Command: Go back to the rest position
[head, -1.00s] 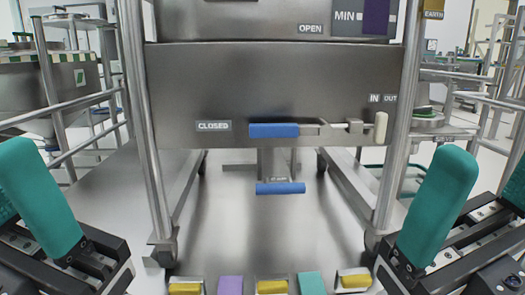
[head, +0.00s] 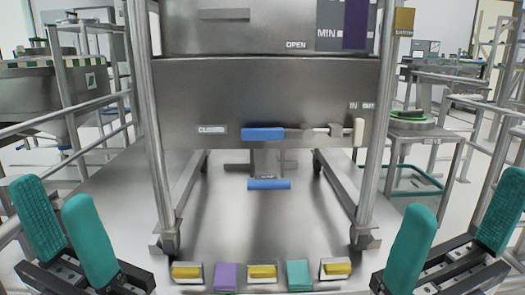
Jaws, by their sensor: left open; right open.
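My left gripper (head: 64,232) is at the lower left of the head view, with its two teal fingers spread apart and nothing between them. My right gripper (head: 455,235) is at the lower right, also open and empty. Both are apart from the steel bin (head: 265,100) on its wheeled frame, which stands in the middle. The bin carries a blue handle (head: 263,134) beside the CLOSED label, and a second blue handle (head: 269,184) sits lower, beneath it.
Several yellow, purple and teal blocks lie along the front edge, such as a purple one (head: 226,277). Metal railings (head: 60,133) run at the left. A steel stand (head: 425,135) is at the right.

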